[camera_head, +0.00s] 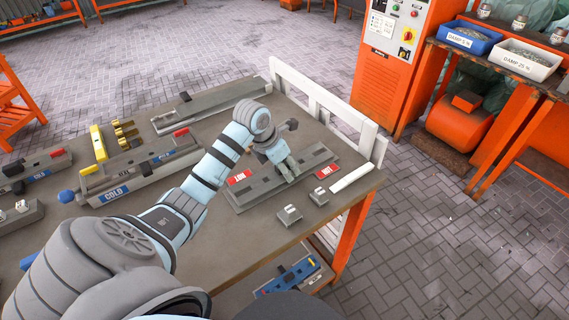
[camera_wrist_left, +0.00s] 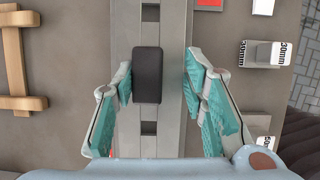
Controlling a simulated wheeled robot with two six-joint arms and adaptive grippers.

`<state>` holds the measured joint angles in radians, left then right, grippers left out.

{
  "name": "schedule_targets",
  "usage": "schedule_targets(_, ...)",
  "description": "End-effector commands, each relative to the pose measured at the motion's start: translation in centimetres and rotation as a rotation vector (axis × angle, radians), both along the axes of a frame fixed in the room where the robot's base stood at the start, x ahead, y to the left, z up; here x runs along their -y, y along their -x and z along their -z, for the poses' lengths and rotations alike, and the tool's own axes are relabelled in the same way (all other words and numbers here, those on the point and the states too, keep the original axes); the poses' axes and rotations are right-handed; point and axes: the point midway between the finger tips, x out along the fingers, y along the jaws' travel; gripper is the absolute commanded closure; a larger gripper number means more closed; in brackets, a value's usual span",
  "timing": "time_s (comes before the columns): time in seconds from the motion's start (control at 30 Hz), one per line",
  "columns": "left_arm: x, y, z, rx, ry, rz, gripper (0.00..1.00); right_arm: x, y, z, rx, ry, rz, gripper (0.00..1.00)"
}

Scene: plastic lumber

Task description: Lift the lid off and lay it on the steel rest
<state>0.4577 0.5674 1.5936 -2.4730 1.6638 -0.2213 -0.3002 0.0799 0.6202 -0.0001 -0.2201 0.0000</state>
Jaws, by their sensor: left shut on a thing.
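My left gripper (camera_head: 288,170) is over the grey mould (camera_head: 250,200) with red end labels, at the table's right end. In the left wrist view its teal fingers (camera_wrist_left: 158,85) stand either side of a black block on the long grey slotted lid (camera_wrist_left: 150,25). It is shut on the lid at this black handle (camera_wrist_left: 147,75); exact finger contact is unclear. The lid lies along the mould; I see no clear gap beneath it. A long grey metal piece (camera_head: 225,98) lies farther back and may be the steel rest. My right gripper is not in view.
Two small grey blocks (camera_head: 289,214) and a white strip (camera_head: 352,177) lie near the front edge. A white rail (camera_head: 320,100) bounds the table's right side. The mould marked COLD (camera_head: 115,193) stands left, behind my arm. A tan frame (camera_wrist_left: 18,60) shows beside the lid.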

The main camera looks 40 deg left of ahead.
Motion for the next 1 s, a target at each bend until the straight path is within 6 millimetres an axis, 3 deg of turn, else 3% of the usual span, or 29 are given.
schedule_targets(0.77,0.01,-0.02,0.44,0.001,0.0,0.0,1.0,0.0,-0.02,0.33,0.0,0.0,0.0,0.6)
schedule_targets(0.8,0.01,-0.02,0.44,0.001,0.0,0.0,0.59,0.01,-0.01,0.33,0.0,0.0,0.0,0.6)
schedule_targets(0.93,0.01,-0.02,0.44,0.001,0.0,0.0,0.39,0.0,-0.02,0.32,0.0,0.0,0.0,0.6)
schedule_targets(1.0,0.0,-0.01,0.44,0.001,0.0,0.0,0.38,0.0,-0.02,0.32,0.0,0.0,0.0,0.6)
